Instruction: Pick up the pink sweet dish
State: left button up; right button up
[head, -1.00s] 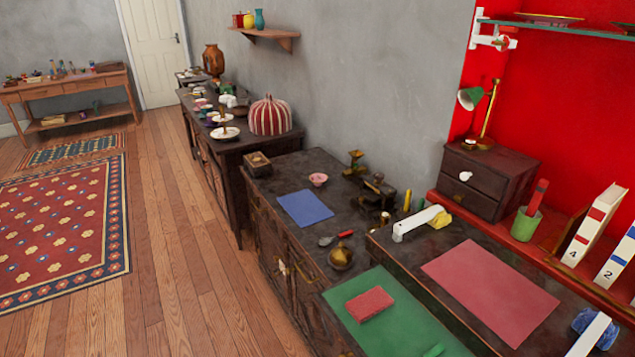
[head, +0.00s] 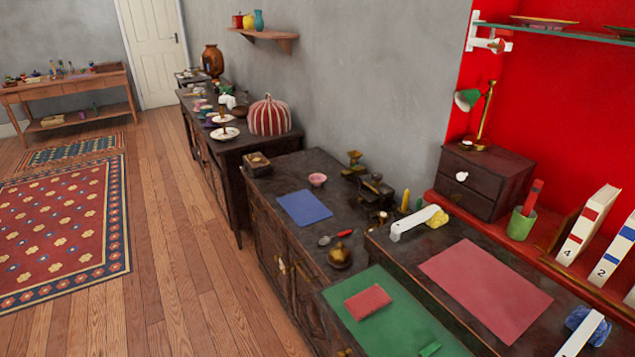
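A small pink dish (head: 317,180) stands upright on the dark cabinet top, just behind the blue mat (head: 304,208) and close to the grey wall. It looks like a small bowl; at this size I cannot make out anything in it. Neither of my grippers shows in the head view.
A dark wooden box (head: 257,164) sits left of the dish, and dark metal scales (head: 375,188) stand to its right. A red-handled spoon (head: 336,237) and a brass pot (head: 339,256) lie nearer. Wooden floor (head: 185,270) is clear left of the cabinets.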

aim_at(316, 180)
jog(key=z, duration=0.6)
jog(key=i+j+z, duration=0.1)
jog(key=z, duration=0.25)
jog(key=i+j+z, duration=0.1)
jog(key=j+z, duration=0.35)
jog(key=z, duration=0.2)
jog(key=i+j+z, duration=0.1)
jog(key=j+z, duration=0.15)
jog(key=j, duration=0.2)
jog(key=j+z, duration=0.25)
jog(key=j, duration=0.2)
jog(key=j+z, duration=0.25)
jog(key=j, duration=2.75)
jog(key=k+z, duration=0.05)
